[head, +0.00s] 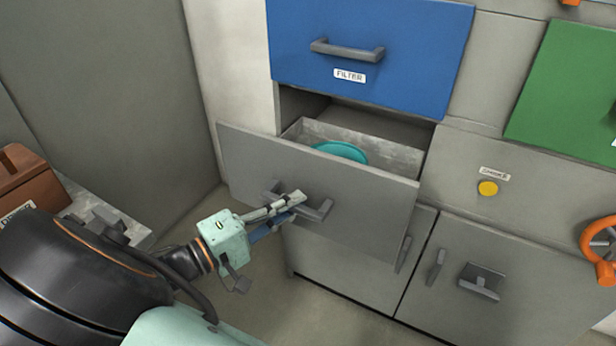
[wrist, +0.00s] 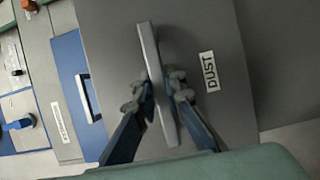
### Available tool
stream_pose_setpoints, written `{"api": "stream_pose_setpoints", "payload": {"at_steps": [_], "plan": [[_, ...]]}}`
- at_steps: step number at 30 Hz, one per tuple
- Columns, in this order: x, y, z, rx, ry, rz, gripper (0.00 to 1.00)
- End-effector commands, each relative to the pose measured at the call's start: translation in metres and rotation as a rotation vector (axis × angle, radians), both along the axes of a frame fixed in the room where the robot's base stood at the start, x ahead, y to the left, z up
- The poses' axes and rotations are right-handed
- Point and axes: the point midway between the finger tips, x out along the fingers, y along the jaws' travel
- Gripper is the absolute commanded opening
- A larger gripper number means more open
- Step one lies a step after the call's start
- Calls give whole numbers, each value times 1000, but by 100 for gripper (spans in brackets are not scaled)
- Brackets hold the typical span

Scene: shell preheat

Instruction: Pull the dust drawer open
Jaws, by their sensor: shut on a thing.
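The dust drawer (head: 360,222) is a grey drawer below the blue FILTER front, and it stands partly pulled out. Its inside shows a teal round object (head: 342,151) near the front. My gripper (head: 296,203) is at the drawer's bar handle (head: 318,211), shut on it. In the wrist view the two fingertips (wrist: 161,90) sit on either side of the handle (wrist: 152,60), and the DUST label (wrist: 209,71) shows to the right. In the head view the label is not visible.
The blue FILTER drawer (head: 370,75) is shut just above. Lower grey cabinet doors (head: 465,290) with handles are below and right. An orange valve wheel (head: 598,245) is at the far right. A brown box (head: 28,180) stands at the left. Open floor (head: 262,285) lies below the drawer.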

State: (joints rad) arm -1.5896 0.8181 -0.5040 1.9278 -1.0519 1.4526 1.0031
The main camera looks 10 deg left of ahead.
Motion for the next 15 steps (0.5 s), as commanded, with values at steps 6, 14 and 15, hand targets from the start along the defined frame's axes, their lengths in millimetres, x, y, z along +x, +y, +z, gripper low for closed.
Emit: {"api": "stream_pose_setpoints", "payload": {"at_steps": [6,14,15], "plan": [[-31,11,1,-1,1,0,0],[-45,16,0,1,-1,-2,0],[-46,16,0,1,-1,-2,0]]}}
